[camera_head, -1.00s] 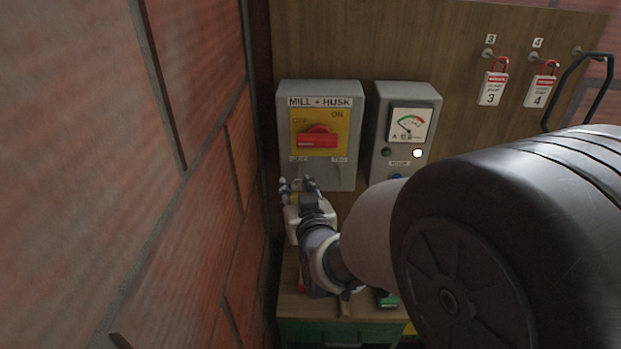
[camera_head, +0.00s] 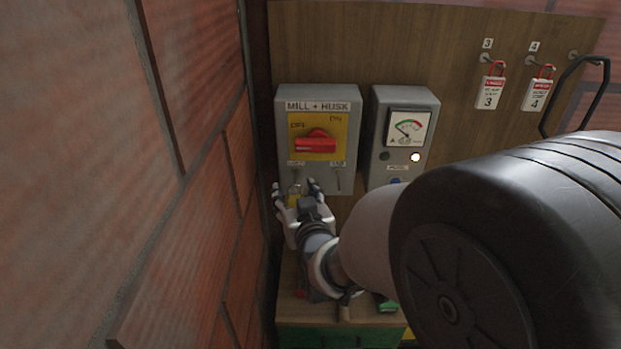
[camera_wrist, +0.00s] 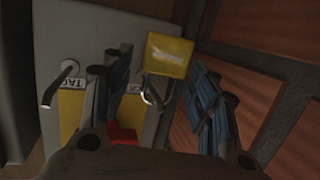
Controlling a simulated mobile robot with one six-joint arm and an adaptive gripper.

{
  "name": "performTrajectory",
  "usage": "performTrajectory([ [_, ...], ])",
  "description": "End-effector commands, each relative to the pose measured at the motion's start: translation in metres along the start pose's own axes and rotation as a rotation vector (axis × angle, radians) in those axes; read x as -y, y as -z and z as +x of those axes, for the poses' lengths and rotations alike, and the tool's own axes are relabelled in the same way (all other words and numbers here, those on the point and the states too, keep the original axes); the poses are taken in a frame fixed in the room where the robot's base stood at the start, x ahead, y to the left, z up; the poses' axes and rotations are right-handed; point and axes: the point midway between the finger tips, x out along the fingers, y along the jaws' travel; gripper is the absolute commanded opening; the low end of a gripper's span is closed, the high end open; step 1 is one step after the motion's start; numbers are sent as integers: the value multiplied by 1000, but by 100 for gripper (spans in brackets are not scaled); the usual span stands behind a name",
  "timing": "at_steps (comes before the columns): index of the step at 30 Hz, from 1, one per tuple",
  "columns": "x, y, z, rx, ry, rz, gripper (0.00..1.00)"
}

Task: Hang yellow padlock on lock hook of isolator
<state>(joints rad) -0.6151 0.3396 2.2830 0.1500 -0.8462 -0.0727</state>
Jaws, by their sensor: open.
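The yellow padlock (camera_head: 294,200) is at the lower left of the grey MILL + HUSK isolator (camera_head: 318,178), under its LOCK label. In the wrist view, the padlock (camera_wrist: 168,56) has its shackle around the lock hook (camera_wrist: 154,97) and appears to hang from it. My gripper (camera_head: 295,186) is open in front of the isolator's lower edge. In the wrist view, its fingers (camera_wrist: 160,72) stand apart on either side of the padlock, with visible gaps. The red handle (camera_head: 316,145) sits on the yellow plate. The tag hook (camera_wrist: 56,88) is empty.
A brick wall (camera_head: 190,180) stands close on the left. A grey meter box (camera_head: 405,100) is right of the isolator. A wooden ledge (camera_head: 325,313) lies below.

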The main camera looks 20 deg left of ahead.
Motion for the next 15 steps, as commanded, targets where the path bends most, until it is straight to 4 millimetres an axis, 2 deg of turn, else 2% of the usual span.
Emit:
performTrajectory([
  [10,0,0,-3,1,0,0,57],
  [15,0,0,-26,0,1,0,57],
])
